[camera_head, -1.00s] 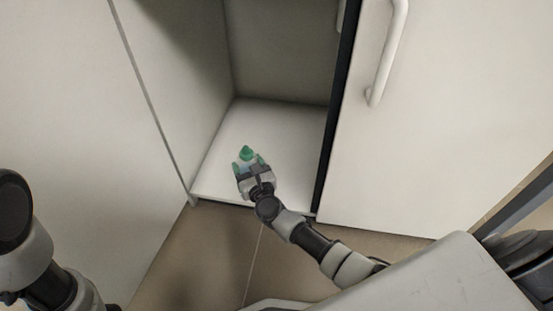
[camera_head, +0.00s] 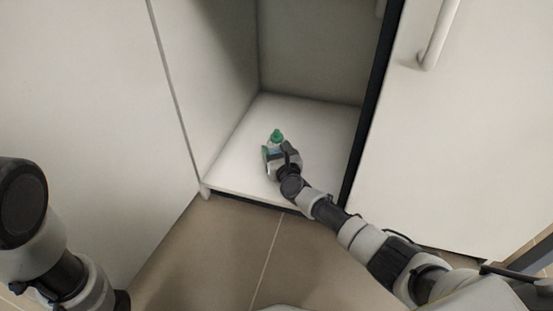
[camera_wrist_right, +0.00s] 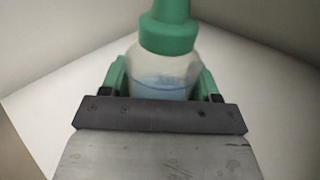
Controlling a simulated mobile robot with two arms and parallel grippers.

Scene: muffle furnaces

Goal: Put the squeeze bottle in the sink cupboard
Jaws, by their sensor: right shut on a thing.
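The squeeze bottle (camera_head: 276,138) has a green cap and a clear body with pale blue liquid. It is upright over the white floor of the open sink cupboard (camera_head: 240,172). My right gripper (camera_head: 279,155) reaches in through the cupboard opening and is shut on the bottle. In the right wrist view the bottle (camera_wrist_right: 165,65) stands between the green fingers (camera_wrist_right: 162,80). Its lower end is hidden behind the gripper, so I cannot tell whether it touches the cupboard floor. My left arm shows at the lower left of the head view, but its gripper is out of view.
A white door with a handle (camera_head: 438,35) is to the right of the opening, beside a dark edge (camera_head: 375,100). A white panel (camera_head: 85,110) stands on the left. The cupboard floor around the bottle is bare. Brown tiles (camera_head: 225,250) lie in front.

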